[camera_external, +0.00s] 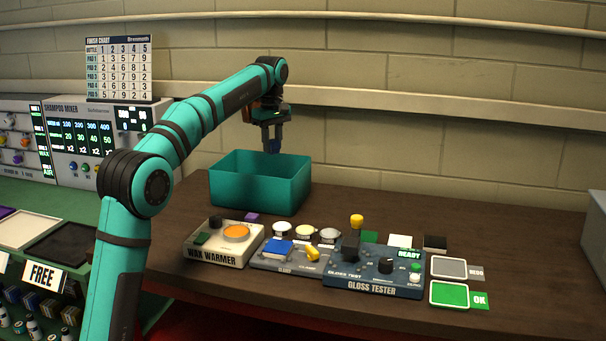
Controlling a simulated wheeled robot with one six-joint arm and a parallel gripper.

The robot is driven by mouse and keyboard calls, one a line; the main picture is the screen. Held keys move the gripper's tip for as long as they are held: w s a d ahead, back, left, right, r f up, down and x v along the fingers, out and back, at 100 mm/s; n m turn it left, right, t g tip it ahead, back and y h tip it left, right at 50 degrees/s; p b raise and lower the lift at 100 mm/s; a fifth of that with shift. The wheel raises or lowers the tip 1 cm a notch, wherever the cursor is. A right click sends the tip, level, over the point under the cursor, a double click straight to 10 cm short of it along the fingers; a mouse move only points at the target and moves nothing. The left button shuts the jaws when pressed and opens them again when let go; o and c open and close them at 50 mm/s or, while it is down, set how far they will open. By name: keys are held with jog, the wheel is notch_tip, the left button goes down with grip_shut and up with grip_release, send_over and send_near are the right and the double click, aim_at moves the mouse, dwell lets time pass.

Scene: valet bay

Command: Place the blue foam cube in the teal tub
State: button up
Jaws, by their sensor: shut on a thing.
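The teal tub (258,188) stands open on the dark brown bench, near the back wall. My gripper (272,149) points down over the tub, with its fingertips close to the level of the back rim. It is shut on a small dark blue thing, which looks like the blue foam cube (274,146) and is mostly hidden by the fingers. The inside floor of the tub is hidden by its front wall.
In front of the tub are a wax warmer (222,246), a grey panel with a blue block (277,249), and a gloss tester (374,275). A small purple block (252,217) lies near the tub. The bench to the right of the tub is clear.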

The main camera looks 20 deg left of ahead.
aim_at(275, 150)
jog(key=shift+w+d+f+n, duration=0.2)
jog(key=shift+w+n, duration=0.35)
jog(key=shift+n, duration=0.45)
notch_tip(275, 150, down, 15)
jog(key=shift+r, duration=0.1)
jog(key=o, duration=0.9)
jog(key=shift+o, duration=0.2)
notch_tip(275, 150, up, 12)
jog(key=shift+f, duration=0.2)
jog(key=shift+r, duration=0.2)
